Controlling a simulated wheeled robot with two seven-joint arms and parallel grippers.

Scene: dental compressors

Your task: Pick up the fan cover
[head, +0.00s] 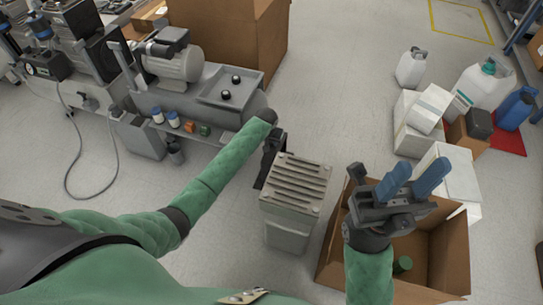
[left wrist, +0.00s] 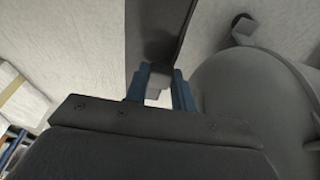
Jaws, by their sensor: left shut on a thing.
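The fan cover (head: 297,180) is a pale grey boxy piece with a slotted top, in the middle of the head view. My left gripper (head: 268,165) is at its left side, its fingers mostly hidden there. In the left wrist view the blue fingers (left wrist: 160,88) are closed on part of a grey piece, which I take to be the fan cover. My right gripper (head: 415,178) is empty, its two blue fingers apart, above an open cardboard box.
The open cardboard box (head: 449,245) with a small green item (head: 402,265) is at right. A compressor (head: 205,95) stands on the left. White boxes (head: 412,125) and canisters (head: 485,87) are at upper right. Floor between is clear.

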